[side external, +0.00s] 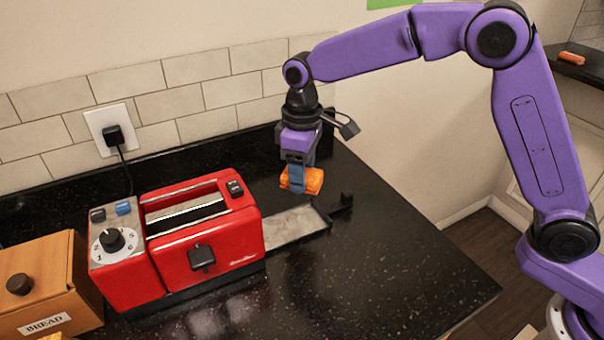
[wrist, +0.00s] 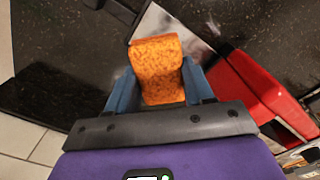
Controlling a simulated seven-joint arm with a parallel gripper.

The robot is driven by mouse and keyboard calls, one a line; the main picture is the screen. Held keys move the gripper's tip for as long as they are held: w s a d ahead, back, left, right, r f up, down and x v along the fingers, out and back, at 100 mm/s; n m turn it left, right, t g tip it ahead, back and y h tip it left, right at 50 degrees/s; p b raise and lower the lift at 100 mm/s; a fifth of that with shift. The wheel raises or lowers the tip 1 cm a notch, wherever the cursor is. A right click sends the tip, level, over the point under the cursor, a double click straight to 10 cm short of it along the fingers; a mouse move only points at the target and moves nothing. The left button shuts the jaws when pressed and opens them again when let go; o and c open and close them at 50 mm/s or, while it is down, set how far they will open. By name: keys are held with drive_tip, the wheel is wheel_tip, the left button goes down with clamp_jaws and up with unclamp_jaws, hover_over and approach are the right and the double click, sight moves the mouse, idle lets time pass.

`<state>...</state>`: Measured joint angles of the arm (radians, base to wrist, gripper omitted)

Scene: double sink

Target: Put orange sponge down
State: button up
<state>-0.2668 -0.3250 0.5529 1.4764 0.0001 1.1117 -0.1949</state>
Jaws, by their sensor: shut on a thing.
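The orange sponge (side external: 312,181) is held between the blue fingers of my gripper (side external: 297,176), above the black counter near the back wall. In the wrist view the sponge (wrist: 158,68) sits between the two fingers of my gripper (wrist: 155,88), and its far end sticks out past them. My gripper points down and is shut on the sponge. In the side view the fingers hide part of the sponge. I cannot tell how far its underside is from the counter.
A red toaster (side external: 212,229) stands left of my gripper, with a metal tray or plate (side external: 293,227) beside it. A wooden bread box (side external: 38,283) is at far left. A plug (side external: 114,134) sits in the wall outlet. The black counter (side external: 395,255) is clear at front right.

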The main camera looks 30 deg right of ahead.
idle(0.3)
drive_tip(key=s+d+r+n, duration=0.1)
drive_tip(key=s+d+n, duration=0.35)
drive_tip(key=s, duration=0.85)
drive_tip(key=s+d+r+n, duration=0.1)
drive_tip(key=s+d+n, duration=0.35)
drive_tip(key=s, duration=0.85)
hover_over(336, 277)
drive_tip(key=f, duration=0.9)
drive_tip(key=shift+s+d+f, duration=0.2)
drive_tip(key=shift+s+d, duration=0.05)
drive_tip(key=shift+s, duration=0.05)
drive_tip(key=shift+w+a+f, duration=0.2)
drive_tip(key=shift+f, duration=0.15)
drive_tip(key=shift+w+f, duration=0.1)
drive_tip(key=shift+f, duration=1.5)
drive_tip(key=shift+f, duration=0.15)
